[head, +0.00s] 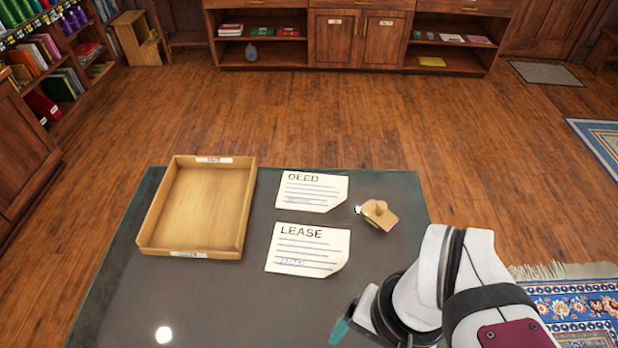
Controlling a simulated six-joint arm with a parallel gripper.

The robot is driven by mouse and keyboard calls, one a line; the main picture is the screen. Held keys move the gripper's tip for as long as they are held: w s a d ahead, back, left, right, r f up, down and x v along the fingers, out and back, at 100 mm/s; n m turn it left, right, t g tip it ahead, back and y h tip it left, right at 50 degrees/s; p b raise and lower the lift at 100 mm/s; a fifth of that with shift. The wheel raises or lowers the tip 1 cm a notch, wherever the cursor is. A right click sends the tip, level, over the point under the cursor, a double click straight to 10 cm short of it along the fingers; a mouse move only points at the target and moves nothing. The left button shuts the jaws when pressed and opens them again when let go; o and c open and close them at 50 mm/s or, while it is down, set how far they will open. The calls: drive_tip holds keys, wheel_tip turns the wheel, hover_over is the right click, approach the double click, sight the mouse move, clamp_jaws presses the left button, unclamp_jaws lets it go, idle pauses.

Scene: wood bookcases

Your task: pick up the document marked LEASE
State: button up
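The document marked LEASE (308,250) lies flat on the dark table, right of its middle, with its lower right corner curled. A second document, marked DEED (312,191), lies just beyond it, apart from it. My gripper (343,328) is at the near side of the table, below and right of the LEASE document and apart from it. Only a teal tip shows clearly, and the rest of the gripper is hidden by my arm. I cannot tell whether it is open or shut.
A shallow wooden tray (246,205), empty, stands left of the documents. A wooden stamp-like block (379,214) with a knob lies right of them. The dark tabletop (215,300) is clear at the front left. Bookcases stand beyond, across the wood floor.

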drive_tip(key=c, duration=0.9)
drive_tip(key=shift+o, duration=0.2)
drive_tip(key=n+t+h, duration=1)
drive_tip(key=n+h, duration=0.1)
drive_tip(key=n, duration=1.6)
approach(339, 268)
drive_tip(key=shift+n+t, duration=0.4)
drive_tip(key=shift+n, duration=0.1)
drive_tip(key=x, duration=0.6)
drive_tip(key=f+x, duration=0.1)
drive_tip(key=x, duration=0.3)
drive_tip(key=shift+s, duration=0.2)
